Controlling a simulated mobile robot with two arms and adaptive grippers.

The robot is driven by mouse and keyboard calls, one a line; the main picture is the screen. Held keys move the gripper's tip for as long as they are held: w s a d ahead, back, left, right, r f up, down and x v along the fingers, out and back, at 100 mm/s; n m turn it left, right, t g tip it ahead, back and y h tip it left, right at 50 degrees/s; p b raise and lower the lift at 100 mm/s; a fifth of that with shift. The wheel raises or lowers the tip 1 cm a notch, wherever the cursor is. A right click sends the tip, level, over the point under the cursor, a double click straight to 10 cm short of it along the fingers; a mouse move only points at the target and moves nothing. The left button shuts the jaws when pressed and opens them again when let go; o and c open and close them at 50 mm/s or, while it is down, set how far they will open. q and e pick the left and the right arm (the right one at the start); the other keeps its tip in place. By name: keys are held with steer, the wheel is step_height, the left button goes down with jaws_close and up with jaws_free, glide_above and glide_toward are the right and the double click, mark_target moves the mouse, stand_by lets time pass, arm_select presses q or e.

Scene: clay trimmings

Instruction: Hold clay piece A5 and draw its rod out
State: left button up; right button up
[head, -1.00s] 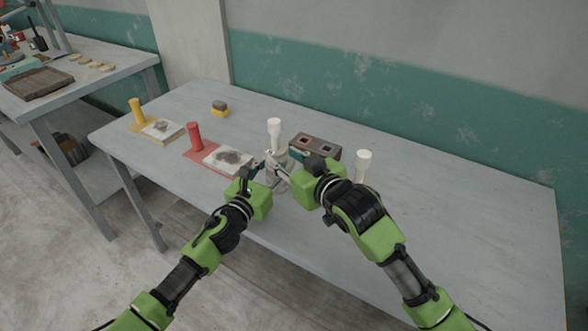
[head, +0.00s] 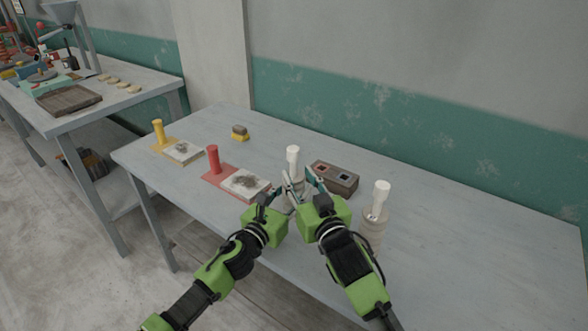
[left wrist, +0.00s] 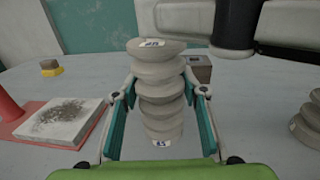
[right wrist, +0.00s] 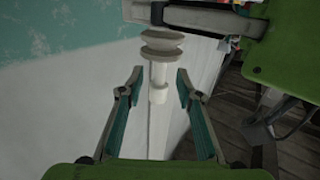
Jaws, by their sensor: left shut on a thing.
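Clay piece A5 (left wrist: 160,112) is a pale grey, ribbed, upright body with a label low on its side. My left gripper (head: 275,200) is shut on it; in the left wrist view its teal fingers press on both sides. The white rod (head: 292,157) stands up out of the piece's top in the head view. My right gripper (right wrist: 153,82) is open, with the rod (right wrist: 159,78) between its fingers in the right wrist view and gaps on both sides. In the head view, the grippers partly hide the clay.
A second ribbed clay piece (head: 373,228) with a white rod stands to the right. A brown box (head: 335,180) with two holes is behind. Red (head: 213,160) and yellow (head: 158,132) posts with pads stand left, and a sponge (head: 240,132) lies behind. The table's right side is clear.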

mark_target(295, 170)
steer(key=shift+x, duration=2.45)
steer(key=shift+c, duration=0.3)
jaws_close()
